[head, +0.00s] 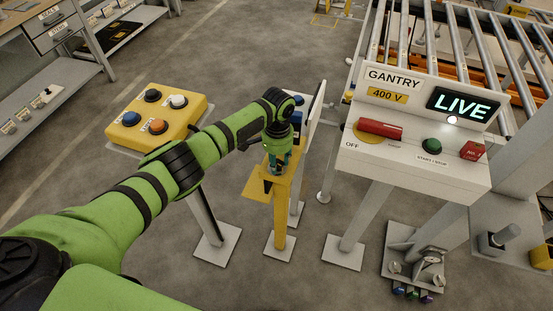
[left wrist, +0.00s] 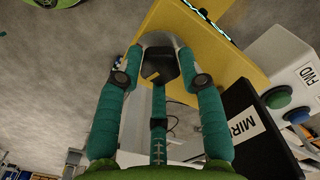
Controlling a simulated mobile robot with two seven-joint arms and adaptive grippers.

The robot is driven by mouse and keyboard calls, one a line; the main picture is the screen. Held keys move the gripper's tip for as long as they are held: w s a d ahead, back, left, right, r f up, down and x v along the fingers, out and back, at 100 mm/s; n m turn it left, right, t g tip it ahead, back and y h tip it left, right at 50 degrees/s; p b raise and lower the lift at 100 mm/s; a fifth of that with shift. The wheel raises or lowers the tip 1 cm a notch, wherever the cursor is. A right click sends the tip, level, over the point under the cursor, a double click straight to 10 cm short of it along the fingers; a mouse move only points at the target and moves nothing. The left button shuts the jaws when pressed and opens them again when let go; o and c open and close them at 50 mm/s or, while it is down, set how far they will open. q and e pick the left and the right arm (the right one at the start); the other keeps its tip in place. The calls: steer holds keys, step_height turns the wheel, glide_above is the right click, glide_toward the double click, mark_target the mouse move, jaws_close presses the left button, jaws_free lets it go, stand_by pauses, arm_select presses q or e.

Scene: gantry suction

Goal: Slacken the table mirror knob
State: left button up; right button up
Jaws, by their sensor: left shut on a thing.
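My left gripper (head: 278,155) is at the top of a yellow post (head: 281,215), in the middle of the head view. A black block (left wrist: 252,118) with a white label reading "MIR", cut off by a finger, lies just right of the fingers. In the head view the gripper and arm hide the knob. My right gripper is in neither view.
A yellow button box (head: 190,103) stands left of my forearm. A white panel edge (head: 314,113) rises close beside the gripper. The gantry console (head: 400,165) reads "LIVE" at right, with a red handle (head: 380,129). A roller conveyor (head: 480,38) is behind it.

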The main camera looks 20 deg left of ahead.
mark_target(279, 162)
arm_select(q)
steer(key=shift+w+d+r, duration=0.2)
steer(key=shift+w+r, duration=0.1)
steer(key=o, duration=1.1)
steer(key=shift+o, duration=0.2)
steer(key=shift+f, duration=0.15)
steer(key=shift+s+r, duration=0.1)
steer(key=shift+r, duration=0.1)
step_height(279, 162, up, 12)
steer(key=shift+f, duration=0.2)
steer(key=shift+f, duration=0.1)
